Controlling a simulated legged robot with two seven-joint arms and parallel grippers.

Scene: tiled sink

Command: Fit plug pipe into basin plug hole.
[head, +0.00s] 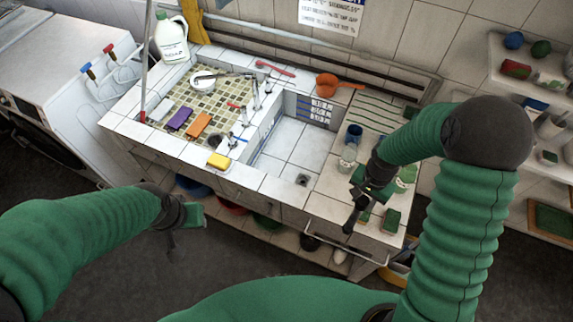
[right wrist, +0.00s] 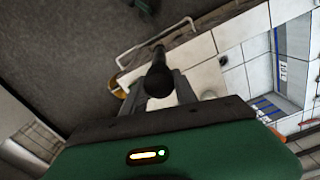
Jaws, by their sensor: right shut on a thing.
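The white-tiled basin (head: 290,150) is sunk into the middle of the counter, and its small dark plug hole (head: 302,180) shows in its floor near the front. My right gripper (head: 361,198) is to the right of the hole, above the right part of the counter. It is shut on a dark plug pipe (head: 350,219). In the right wrist view the pipe (right wrist: 160,76) sits between the fingers, its rounded end toward the camera. The pipe is apart from the hole. My left gripper (head: 184,228) hangs over the floor in front of the counter; its finger gap is unclear.
A yellow sponge (head: 219,160) lies on the front rim left of the basin. A blue cup (head: 354,135) and green sponges (head: 392,220) stand on the right part. A rail (head: 345,245) runs along the front. An orange scoop (head: 328,84) lies behind the basin.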

